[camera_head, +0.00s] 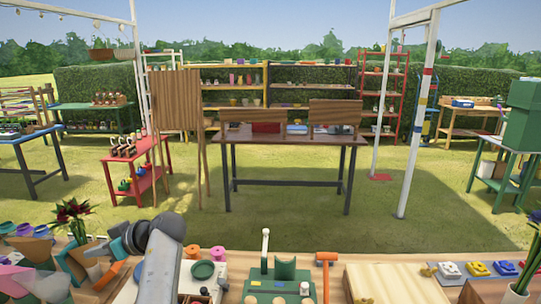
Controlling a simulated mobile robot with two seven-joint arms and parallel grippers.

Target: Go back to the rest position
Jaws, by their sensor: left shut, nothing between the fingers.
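My left arm rises from the bottom edge, left of centre, as a light grey link with dark grey rounded joints. My left gripper (124,243) is at its upper left end, over the left part of the near workbench, small and partly lost among the coloured things behind it. It is shut and holds nothing. I cannot tell whether it touches anything on the bench. My right gripper and right arm are not in view.
The near workbench holds red flowers (72,214), a green press-like tool (279,276), an orange-headed mallet (327,262) and a pale wooden board (392,283). A vase with leaves (518,291) stands at right. Beyond is open grass, then a dark table (290,138).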

